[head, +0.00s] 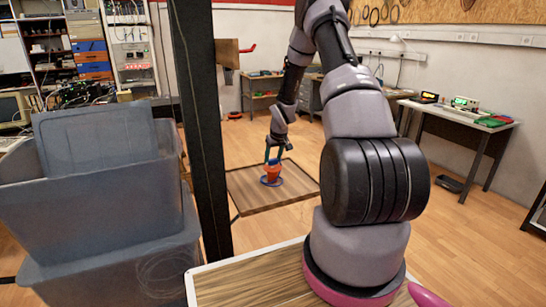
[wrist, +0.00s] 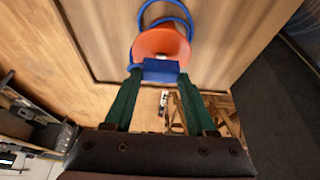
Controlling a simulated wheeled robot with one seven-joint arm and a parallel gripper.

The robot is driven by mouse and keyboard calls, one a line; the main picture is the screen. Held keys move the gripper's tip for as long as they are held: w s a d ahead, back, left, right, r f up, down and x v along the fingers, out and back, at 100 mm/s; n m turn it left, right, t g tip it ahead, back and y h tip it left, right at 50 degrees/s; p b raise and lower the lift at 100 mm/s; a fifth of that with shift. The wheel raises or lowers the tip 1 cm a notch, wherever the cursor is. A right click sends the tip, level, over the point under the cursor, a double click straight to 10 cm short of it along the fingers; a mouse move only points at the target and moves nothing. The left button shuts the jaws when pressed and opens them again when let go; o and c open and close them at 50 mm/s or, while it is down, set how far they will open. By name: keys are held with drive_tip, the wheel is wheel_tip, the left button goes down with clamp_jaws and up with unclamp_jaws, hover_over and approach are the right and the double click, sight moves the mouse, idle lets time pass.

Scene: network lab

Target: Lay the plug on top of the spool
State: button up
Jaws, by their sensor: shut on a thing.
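The orange spool (head: 272,174) stands on a brown wooden tabletop (head: 244,190) in the head view. In the wrist view the spool (wrist: 160,44) shows its round orange top at the upper middle. A blue cable-like loop (wrist: 187,17) curves around it, and blue also rings its foot in the head view. My gripper (head: 273,157) points down over the spool. In the wrist view its green fingers are shut on the blue plug (wrist: 160,71), a small block overlapping the spool's near edge. I cannot tell whether the plug touches the spool.
Stacked grey bins (head: 95,190) and a dark post (head: 198,110) stand left of the tabletop. A workbench (head: 455,123) with devices stands at the right wall. The tabletop around the spool looks clear, with open wooden floor beyond.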

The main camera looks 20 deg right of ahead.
drive_tip(key=shift+f, duration=0.75)
drive_tip(key=o, duration=1.4)
drive_tip(key=shift+r, duration=0.1)
